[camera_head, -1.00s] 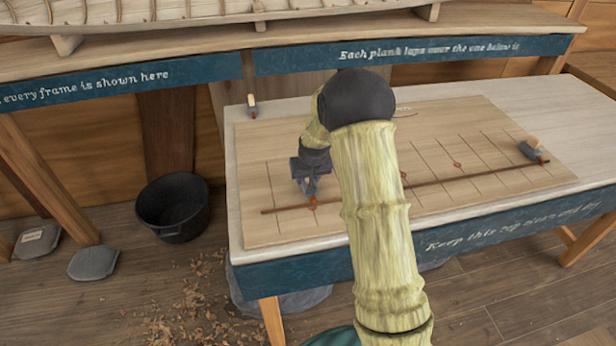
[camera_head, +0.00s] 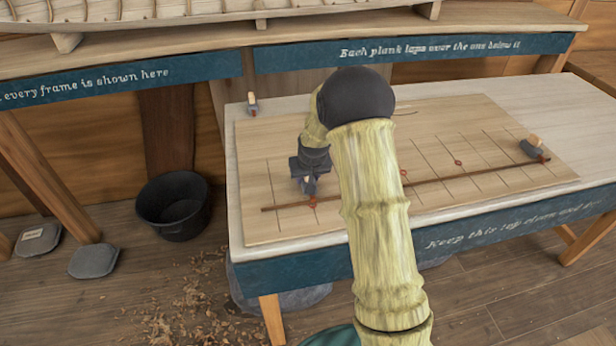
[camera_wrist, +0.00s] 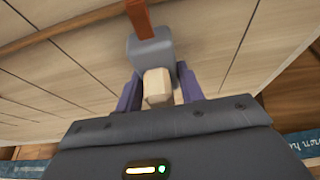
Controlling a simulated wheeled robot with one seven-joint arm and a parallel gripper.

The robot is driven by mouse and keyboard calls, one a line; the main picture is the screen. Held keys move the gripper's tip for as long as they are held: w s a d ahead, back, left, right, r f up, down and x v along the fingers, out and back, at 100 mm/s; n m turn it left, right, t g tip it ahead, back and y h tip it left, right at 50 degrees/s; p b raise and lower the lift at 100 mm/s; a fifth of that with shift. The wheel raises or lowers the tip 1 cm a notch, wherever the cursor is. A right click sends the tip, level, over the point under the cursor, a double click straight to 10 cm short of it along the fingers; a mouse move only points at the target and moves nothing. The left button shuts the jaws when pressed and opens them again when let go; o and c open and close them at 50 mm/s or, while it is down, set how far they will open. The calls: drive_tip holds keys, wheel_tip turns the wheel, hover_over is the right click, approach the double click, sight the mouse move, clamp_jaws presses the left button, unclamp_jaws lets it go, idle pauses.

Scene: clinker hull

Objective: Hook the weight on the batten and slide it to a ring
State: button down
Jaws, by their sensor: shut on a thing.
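My gripper (camera_head: 309,187) is shut on a grey weight (camera_wrist: 150,50) near the left end of the batten. In the wrist view, its fingers are on either side of the weight's pale wooden block (camera_wrist: 157,87). The weight's red-brown hook (camera_wrist: 140,18) points toward the thin brown batten (camera_head: 360,194) and overlaps it in the wrist view (camera_wrist: 70,26); I cannot tell whether they touch. My gripper hides most of the weight in the head view.
A second weight (camera_head: 533,148) sits at the batten's right end. Another (camera_head: 252,106) stands at the back left of the pale board (camera_head: 262,160). The board's front strip is clear.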

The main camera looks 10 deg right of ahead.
drive_tip(key=shift+w+a+f, duration=0.1)
drive_tip(key=shift+w+f, duration=0.1)
idle(0.3)
drive_tip(key=shift+s, duration=0.1)
idle(0.5)
drive_tip(key=shift+s, duration=0.4)
drive_tip(key=shift+f+b, duration=0.15)
drive_tip(key=shift+b, duration=0.25)
idle(0.5)
drive_tip(key=c, duration=0.8)
unclamp_jaws()
drive_tip(key=shift+c, duration=0.2)
drive_tip(key=shift+f, duration=0.1)
drive_tip(key=shift+s, duration=0.1)
